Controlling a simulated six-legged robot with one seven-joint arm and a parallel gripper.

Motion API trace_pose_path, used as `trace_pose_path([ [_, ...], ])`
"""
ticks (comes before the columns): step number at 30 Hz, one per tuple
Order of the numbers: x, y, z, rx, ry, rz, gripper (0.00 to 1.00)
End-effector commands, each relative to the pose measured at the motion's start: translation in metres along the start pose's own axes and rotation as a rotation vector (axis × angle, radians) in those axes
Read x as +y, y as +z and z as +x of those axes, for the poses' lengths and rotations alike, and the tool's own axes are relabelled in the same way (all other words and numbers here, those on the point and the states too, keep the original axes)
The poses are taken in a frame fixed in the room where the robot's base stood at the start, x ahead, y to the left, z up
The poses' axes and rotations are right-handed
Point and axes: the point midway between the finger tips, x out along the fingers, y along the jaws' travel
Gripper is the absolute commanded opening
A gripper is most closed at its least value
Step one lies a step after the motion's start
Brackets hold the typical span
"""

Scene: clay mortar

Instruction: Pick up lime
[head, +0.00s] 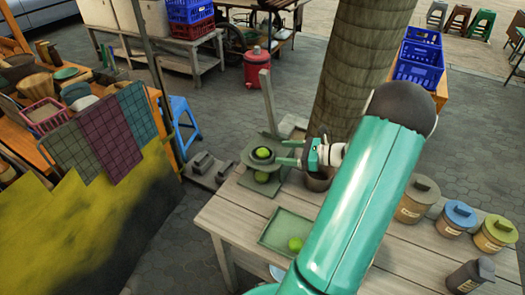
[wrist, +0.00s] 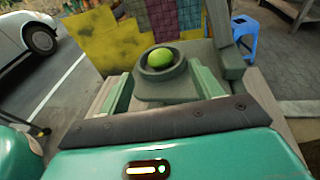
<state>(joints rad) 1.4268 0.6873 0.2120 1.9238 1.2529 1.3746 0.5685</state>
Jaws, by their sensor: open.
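A green lime (head: 262,153) sits in a small dark round bowl on a grey-green stand (head: 251,160) at the table's far left corner. In the wrist view this lime (wrist: 161,57) shows above the rim of the bowl (wrist: 148,73), straight ahead. A third lime (head: 295,244) lies on a green square tray (head: 277,229). My gripper (head: 278,152) is open and empty, just right of the upper lime. In the wrist view its two green fingers (wrist: 162,87) stand apart, one either side of the bowl; contact cannot be told.
A brown pot (head: 317,184) stands just below my gripper, near the tree trunk (head: 355,60). An upright post (head: 269,100) rises behind the stand. Lidded jars (head: 417,200) line the table's right side. Bare planks (head: 232,215) lie left of the tray.

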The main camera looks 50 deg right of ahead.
Motion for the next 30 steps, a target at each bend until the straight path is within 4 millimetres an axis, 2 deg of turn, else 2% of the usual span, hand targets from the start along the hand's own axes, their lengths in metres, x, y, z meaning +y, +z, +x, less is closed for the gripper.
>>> trace_pose_path([
  [1,0.000,0.000,0.007,-0.001,0.003,0.000,0.64],
  [8,-0.001,0.002,0.024,0.000,0.004,-0.001,0.64],
  [17,0.000,0.005,0.066,0.000,0.005,-0.002,0.64],
  [24,-0.001,0.005,0.069,0.001,0.003,-0.002,0.64],
  [26,-0.001,0.005,0.069,0.001,0.003,-0.002,0.55],
  [30,-0.001,0.005,0.069,0.001,0.003,-0.002,0.27],
])
